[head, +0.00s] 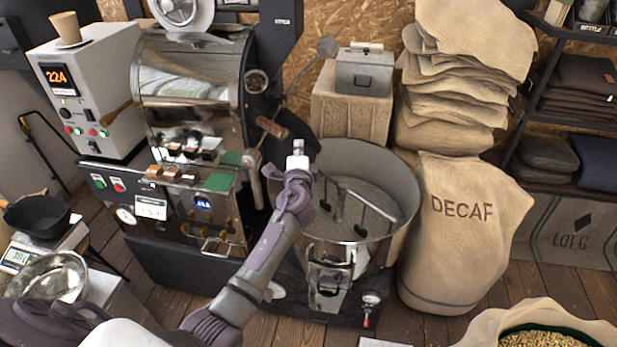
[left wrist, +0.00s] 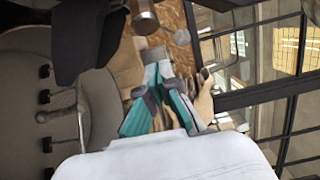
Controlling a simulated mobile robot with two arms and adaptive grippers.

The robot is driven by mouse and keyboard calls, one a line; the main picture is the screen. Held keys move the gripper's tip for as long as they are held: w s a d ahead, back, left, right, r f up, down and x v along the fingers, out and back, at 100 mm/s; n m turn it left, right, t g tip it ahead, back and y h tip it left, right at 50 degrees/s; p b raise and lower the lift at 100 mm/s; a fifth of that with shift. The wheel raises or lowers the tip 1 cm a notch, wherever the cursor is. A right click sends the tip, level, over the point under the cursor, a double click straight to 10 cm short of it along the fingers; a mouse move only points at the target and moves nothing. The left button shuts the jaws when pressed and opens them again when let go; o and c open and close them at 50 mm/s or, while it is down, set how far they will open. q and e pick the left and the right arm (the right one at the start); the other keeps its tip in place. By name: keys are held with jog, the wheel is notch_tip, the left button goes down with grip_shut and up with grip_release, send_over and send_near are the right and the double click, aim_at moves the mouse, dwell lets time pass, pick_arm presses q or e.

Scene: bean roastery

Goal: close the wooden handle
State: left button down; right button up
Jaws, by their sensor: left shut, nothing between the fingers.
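The wooden handle (head: 271,127) is a short brown grip on the right side of the roaster's front, beside the drum (head: 190,70). My left gripper (head: 297,152) is shut and empty, just right of and below the handle in the head view. I cannot tell whether it touches the handle. In the left wrist view the gripper (left wrist: 157,72) shows its teal and grey fingers together, with a brown and metal cylinder (left wrist: 143,18) beyond the tips; I cannot tell for sure that this is the handle. My right gripper is not in view.
The round cooling tray (head: 400,190) with stirring arms lies right of my left gripper. A DECAF sack (head: 462,240) and stacked sacks (head: 455,100) stand farther right. A control box (head: 90,85) with a cup is at the left. A scale (head: 25,255) stands at lower left.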

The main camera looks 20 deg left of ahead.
pick_arm(q)
jog(key=b+v, duration=0.1)
jog(key=v, duration=0.7)
jog(key=shift+s+f, duration=0.2)
jog(key=shift+s, duration=0.1)
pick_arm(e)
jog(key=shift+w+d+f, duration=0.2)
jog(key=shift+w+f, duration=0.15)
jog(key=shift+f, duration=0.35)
pick_arm(q)
jog(key=shift+d, duration=0.1)
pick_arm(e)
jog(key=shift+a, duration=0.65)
